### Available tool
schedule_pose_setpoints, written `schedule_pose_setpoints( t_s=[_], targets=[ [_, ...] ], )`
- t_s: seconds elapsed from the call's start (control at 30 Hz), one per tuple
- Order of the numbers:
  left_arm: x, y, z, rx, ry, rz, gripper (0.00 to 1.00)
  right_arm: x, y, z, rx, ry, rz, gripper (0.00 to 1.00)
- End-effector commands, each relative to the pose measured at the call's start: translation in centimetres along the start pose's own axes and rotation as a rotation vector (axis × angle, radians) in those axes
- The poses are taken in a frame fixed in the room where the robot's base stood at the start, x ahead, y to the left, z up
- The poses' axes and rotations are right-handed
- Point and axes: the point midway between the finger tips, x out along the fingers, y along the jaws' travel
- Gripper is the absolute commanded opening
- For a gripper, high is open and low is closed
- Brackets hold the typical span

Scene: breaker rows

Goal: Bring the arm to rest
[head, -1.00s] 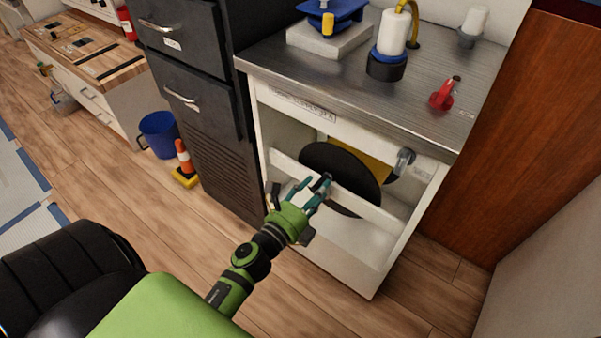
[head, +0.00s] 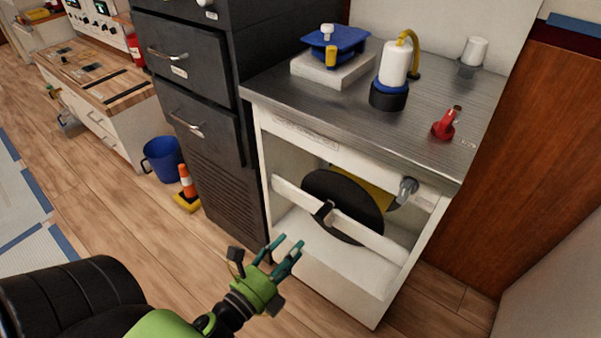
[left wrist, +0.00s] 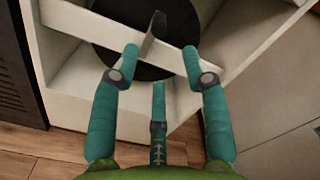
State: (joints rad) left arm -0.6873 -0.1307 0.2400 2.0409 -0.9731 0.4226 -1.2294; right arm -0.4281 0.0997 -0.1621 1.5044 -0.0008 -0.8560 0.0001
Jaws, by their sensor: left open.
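My left gripper (head: 285,247) is open and empty in the head view, in front of the lower part of the white cabinet (head: 352,291) and apart from it. Its teal fingers (left wrist: 160,62) stand spread in the left wrist view, with nothing between them. Beyond them are the cabinet's white crossbar (head: 375,234) and a black disc (head: 342,200) behind it. A small dark handle (head: 324,211) sits on the crossbar; it also shows in the left wrist view (left wrist: 153,32). My right gripper is not in view.
A steel counter (head: 330,112) tops the cabinet, with a white bottle (head: 395,65) and a red item (head: 445,125) on it. A dark drawer unit (head: 190,80) stands to the left. A blue bucket (head: 162,158) and an orange cone (head: 187,182) stand on the floor, which is clear in front.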

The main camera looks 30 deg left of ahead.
Motion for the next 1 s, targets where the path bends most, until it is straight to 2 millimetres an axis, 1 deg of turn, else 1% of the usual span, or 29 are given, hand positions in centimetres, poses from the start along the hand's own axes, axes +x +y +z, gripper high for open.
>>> schedule_pose_setpoints(
  t_s=[0.17, 0.27, 0.37, 0.47, 0.5, 0.57, 0.6, 0.67, 0.7, 0.77, 0.8, 0.87, 0.9, 0.97, 1.0],
  targets=[
    [0.0, 0.0, 0.0, 0.000, 0.000, 0.000, 0.46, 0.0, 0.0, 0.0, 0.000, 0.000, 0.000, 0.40],
    [0.2, 0.4, -0.1, -0.037, -0.005, 0.015, 0.46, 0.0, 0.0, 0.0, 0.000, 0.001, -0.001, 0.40],
    [0.6, 2.3, -0.7, -0.186, -0.024, 0.080, 0.46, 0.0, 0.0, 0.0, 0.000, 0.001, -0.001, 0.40],
    [1.1, 5.8, -2.3, -0.465, -0.061, 0.212, 0.46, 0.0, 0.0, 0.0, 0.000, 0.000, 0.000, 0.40],
    [1.2, 7.6, -3.4, -0.601, -0.080, 0.284, 0.46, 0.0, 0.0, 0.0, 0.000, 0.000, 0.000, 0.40],
    [0.9, 10.4, -5.6, -0.805, -0.112, 0.406, 0.46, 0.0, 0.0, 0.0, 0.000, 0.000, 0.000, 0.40],
    [0.5, 12.1, -7.2, -0.937, -0.137, 0.492, 0.46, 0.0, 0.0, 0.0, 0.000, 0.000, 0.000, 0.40],
    [-0.5, 14.5, -9.8, -1.115, -0.181, 0.628, 0.46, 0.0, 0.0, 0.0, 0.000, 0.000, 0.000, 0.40],
    [-1.4, 15.9, -11.5, -1.219, -0.213, 0.719, 0.46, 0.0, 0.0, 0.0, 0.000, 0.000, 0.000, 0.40],
    [-2.8, 17.6, -13.9, -1.351, -0.265, 0.849, 0.46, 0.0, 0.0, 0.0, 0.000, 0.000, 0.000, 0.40],
    [-3.8, 18.6, -15.3, -1.422, -0.303, 0.932, 0.46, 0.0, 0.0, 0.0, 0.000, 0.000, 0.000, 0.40],
    [-5.4, 19.7, -17.3, -1.511, -0.360, 1.048, 0.46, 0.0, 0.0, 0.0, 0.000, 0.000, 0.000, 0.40],
    [-6.5, 20.2, -18.5, -1.561, -0.400, 1.124, 0.46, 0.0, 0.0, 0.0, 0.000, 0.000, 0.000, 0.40],
    [-8.2, 21.0, -20.1, -1.622, -0.464, 1.232, 0.46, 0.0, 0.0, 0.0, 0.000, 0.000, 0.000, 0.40],
    [-9.4, 21.4, -21.1, -1.655, -0.509, 1.304, 0.46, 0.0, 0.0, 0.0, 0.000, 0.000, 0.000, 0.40]
  ],
)
